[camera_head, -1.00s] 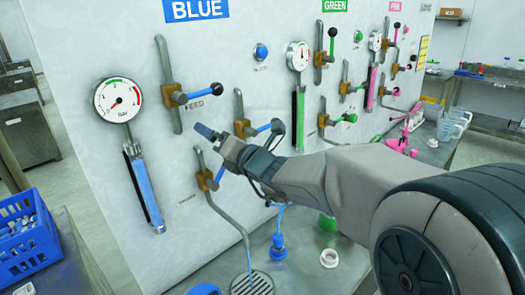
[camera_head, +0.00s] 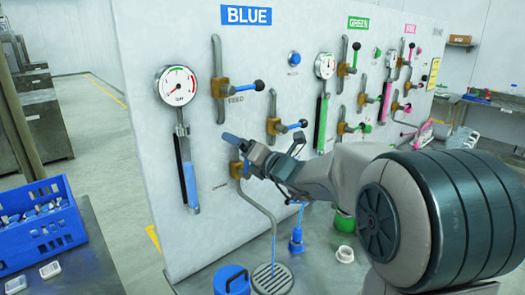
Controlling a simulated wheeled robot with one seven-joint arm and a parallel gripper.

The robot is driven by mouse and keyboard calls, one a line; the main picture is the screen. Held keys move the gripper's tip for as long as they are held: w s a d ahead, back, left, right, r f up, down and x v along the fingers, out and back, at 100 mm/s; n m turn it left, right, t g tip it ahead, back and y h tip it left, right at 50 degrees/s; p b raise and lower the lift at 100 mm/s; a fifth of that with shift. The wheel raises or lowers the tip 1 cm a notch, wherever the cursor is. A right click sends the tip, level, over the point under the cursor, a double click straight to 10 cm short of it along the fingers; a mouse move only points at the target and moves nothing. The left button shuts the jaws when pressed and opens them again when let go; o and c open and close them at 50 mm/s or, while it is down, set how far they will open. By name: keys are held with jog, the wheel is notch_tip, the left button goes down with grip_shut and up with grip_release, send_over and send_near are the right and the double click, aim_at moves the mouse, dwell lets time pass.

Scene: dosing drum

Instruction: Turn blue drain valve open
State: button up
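The blue drain valve (camera_head: 238,170) is a brass body low on the white panel, below the blue feed valve (camera_head: 219,87). My gripper (camera_head: 243,146) is just above and right of the drain valve, seen from the side. A blue-grey bar, perhaps a fingertip, sticks out at its left end. My gripper covers most of the drain valve's lever, so its angle and any contact are hidden. The gap between the fingers does not show clearly.
The middle blue valve (camera_head: 274,126) with its lever is close above my gripper. A gauge (camera_head: 176,85) and sight tube (camera_head: 189,175) are left of it. A blue canister (camera_head: 232,280) stands by the grate. A blue crate (camera_head: 40,222) is at left.

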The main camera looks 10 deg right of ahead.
jog(key=v, duration=0.9)
jog(key=shift+w, duration=0.1)
jog(key=s+a+f+n+g, duration=0.3)
jog(key=s+f+n+g, duration=0.15)
jog(key=s+n, duration=0.4)
jog(key=s+a+f+n+g, duration=0.35)
jog(key=s+n+g, duration=0.2)
jog(key=n, duration=0.55)
jog(key=s+d+f+n+g+h, duration=0.1)
jog(key=s+d+f+n+h, duration=0.2)
jog(key=n, duration=0.6)
jog(key=s+d+f+n+h, duration=0.4)
jog(key=s+d+n+h, duration=0.3)
jog(key=s+d+n, duration=0.2)
jog(key=shift+s+f+n+g, duration=0.25)
jog(key=shift+f+n+g, duration=0.05)
jog(key=shift+n+g, duration=0.15)
